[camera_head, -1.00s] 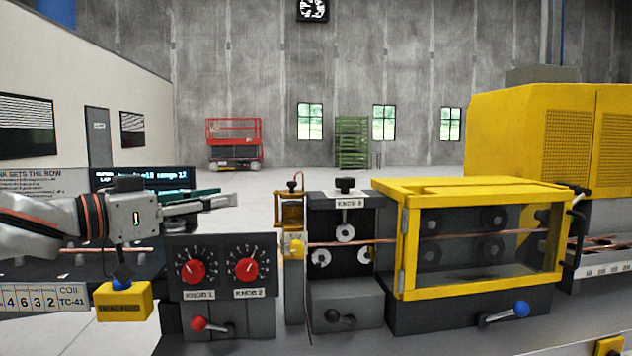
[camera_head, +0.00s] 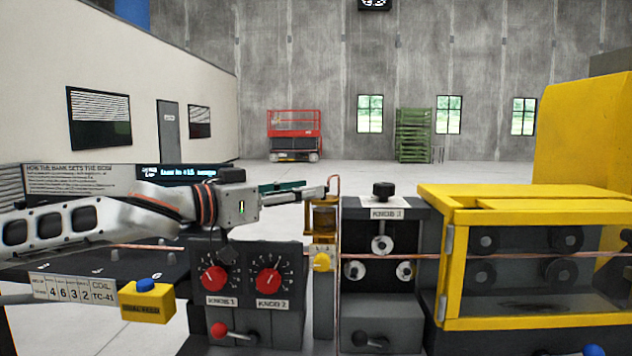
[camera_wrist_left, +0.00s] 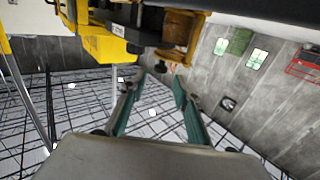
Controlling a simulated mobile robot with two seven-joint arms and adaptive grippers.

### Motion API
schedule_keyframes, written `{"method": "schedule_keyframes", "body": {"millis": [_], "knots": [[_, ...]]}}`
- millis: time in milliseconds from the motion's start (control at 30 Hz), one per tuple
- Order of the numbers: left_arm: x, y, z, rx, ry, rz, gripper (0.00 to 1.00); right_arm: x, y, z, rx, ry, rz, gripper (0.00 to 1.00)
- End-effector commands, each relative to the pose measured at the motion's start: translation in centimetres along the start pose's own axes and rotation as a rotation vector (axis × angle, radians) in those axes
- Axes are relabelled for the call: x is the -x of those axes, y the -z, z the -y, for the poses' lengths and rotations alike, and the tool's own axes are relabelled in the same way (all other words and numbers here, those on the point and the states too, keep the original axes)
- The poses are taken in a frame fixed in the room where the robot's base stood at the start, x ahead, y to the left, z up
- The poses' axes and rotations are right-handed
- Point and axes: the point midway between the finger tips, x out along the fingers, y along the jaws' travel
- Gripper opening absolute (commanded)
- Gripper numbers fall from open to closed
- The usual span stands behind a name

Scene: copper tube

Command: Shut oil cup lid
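The oil cup (camera_head: 325,219) is a small amber cup in a brass-coloured frame on a narrow post between the knob panel and the roller unit. A thin coppery upright piece (camera_head: 333,185) stands at its top; I cannot tell clearly how the lid sits. My left gripper (camera_head: 322,191) reaches in from the left, its fingertips at the cup's top, beside that upright piece. I cannot tell whether they touch. In the left wrist view the teal-padded fingers (camera_wrist_left: 159,84) are apart with nothing between them, and the amber cup (camera_wrist_left: 185,28) shows beyond. My right gripper is not in view.
The panel with two red knobs (camera_head: 240,278) stands below my left gripper. The roller unit (camera_head: 381,245) and yellow-framed guard (camera_head: 520,195) stand to the right of the cup. A copper tube (camera_head: 410,256) runs across. A yellow button box (camera_head: 148,302) is at lower left.

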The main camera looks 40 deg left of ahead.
Motion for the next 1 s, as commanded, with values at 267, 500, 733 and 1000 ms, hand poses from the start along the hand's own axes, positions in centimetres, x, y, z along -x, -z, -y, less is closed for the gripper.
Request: {"method": "schedule_keyframes", "body": {"millis": [267, 500, 733, 1000], "knots": [[-2.3, 0.3, 0.1, 0.005, 0.0, -0.003, 0.31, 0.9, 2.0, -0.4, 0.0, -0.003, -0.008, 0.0], [-3.5, 0.1, 0.0, 0.003, 0.0, 0.0, 0.31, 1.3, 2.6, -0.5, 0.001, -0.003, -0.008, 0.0], [-3.8, -0.1, 0.0, 0.0, 0.001, 0.003, 0.31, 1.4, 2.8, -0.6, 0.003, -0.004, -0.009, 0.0], [-3.8, -0.1, 0.0, 0.001, 0.001, 0.003, 0.02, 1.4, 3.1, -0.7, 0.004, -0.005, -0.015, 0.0]]}}
